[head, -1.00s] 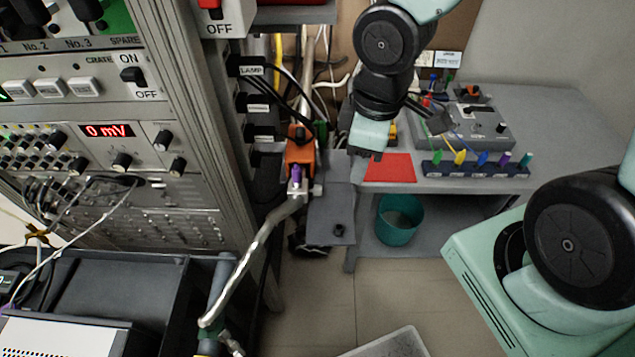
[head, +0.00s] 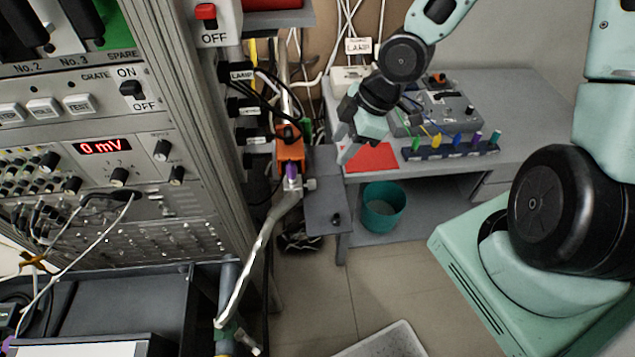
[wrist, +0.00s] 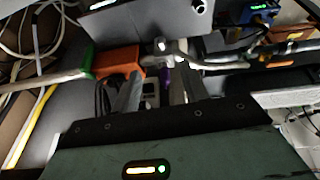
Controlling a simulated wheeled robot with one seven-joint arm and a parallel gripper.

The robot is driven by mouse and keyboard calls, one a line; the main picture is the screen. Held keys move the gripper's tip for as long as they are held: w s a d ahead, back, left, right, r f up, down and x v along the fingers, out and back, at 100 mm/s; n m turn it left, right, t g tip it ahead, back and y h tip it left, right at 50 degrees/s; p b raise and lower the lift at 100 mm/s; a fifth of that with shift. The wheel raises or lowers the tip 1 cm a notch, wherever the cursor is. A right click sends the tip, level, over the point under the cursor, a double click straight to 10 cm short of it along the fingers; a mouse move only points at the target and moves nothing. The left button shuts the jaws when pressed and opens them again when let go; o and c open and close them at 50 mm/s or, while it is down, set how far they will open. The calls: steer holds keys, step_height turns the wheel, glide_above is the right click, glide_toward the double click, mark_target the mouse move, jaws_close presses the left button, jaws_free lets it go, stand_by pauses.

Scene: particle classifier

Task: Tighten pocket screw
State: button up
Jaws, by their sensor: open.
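A small purple screw-like part (head: 291,172) sits on a metal fitting (head: 290,187) just below an orange block (head: 289,152), beside the rack; I take it for the pocket screw, though its shape is too small to be sure. My gripper (head: 346,150) is open and empty, to the right of the orange block in the head view. In the wrist view my gripper (wrist: 160,88) points toward the purple part, apparently without touching it.
An instrument rack (head: 120,170) stands close on the left, with cables in front. A bent metal pipe (head: 256,262) runs down from the fitting. A grey table (head: 545,120) with a red mat (head: 371,157) and a teal bin (head: 382,212) are behind and right.

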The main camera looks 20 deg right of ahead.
mark_target(312, 185)
steer(key=b+x, duration=0.3)
steer(key=x, duration=1)
steer(key=shift+f, duration=0.15)
jaws_close()
